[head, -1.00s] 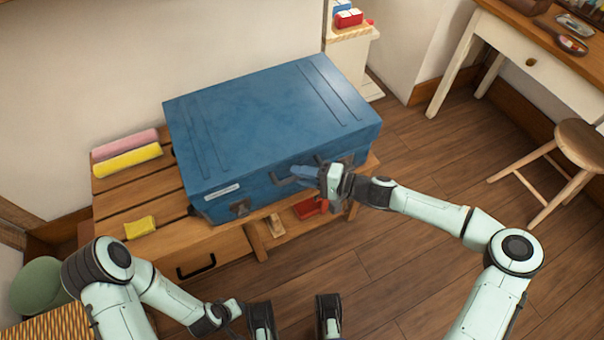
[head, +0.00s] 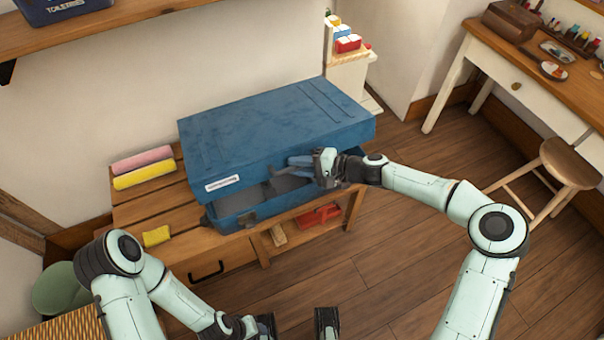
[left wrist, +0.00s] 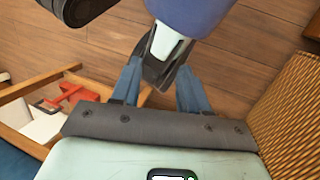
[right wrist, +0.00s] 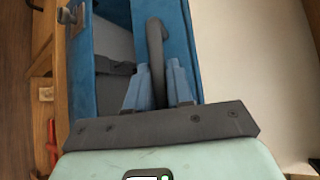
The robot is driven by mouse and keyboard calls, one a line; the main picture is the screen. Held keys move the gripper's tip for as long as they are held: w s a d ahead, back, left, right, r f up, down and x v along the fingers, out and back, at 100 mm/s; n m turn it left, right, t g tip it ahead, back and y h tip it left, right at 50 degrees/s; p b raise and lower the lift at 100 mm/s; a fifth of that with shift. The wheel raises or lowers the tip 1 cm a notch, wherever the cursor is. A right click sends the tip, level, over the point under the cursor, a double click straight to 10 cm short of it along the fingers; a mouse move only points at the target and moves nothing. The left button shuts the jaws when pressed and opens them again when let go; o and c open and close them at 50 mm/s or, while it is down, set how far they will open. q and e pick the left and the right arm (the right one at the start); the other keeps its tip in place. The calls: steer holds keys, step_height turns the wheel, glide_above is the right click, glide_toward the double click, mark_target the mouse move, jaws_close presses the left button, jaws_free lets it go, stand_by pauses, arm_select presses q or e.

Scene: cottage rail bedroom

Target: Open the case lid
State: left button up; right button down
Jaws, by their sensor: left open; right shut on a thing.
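The blue case (head: 255,205) sits on a wooden bench, its front facing me. Its lid (head: 270,125) is raised a little at the front, and a dark grey interior shows in the gap. My right gripper (head: 303,163) is at the lid's front edge, shut on the dark handle, which shows between its blue fingers in the right wrist view (right wrist: 155,45). The fingers hide part of the handle. My left gripper (head: 296,325) is open and empty, low in the head view and away from the case; its fingers also show in the left wrist view (left wrist: 158,90).
The slatted bench (head: 145,212) holds a pink roll (head: 141,159), a yellow roll (head: 144,174) and a small yellow block (head: 156,236) left of the case. A red item (head: 320,215) lies on its lower shelf. A stool (head: 568,165) stands at right. The floor in front is clear.

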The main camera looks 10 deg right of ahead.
steer(key=w+a+r+m+g+h+p, duration=0.1)
steer(key=w+r+p, duration=0.2)
steer(key=r+p, duration=0.45)
arm_select(q)
steer(key=w+r+p, duration=0.3)
steer(key=r+p, duration=0.4)
steer(key=r, duration=0.9)
arm_select(e)
step_height(320, 180, up, 5)
steer(key=m+g, duration=0.1)
steer(key=g, duration=0.1)
glide_above(292, 139)
steer(key=a, duration=0.1)
steer(key=shift+s+a+h, duration=0.15)
steer(key=shift+s+h, duration=0.15)
steer(key=shift+h, duration=0.1)
steer(key=shift+f, duration=0.1)
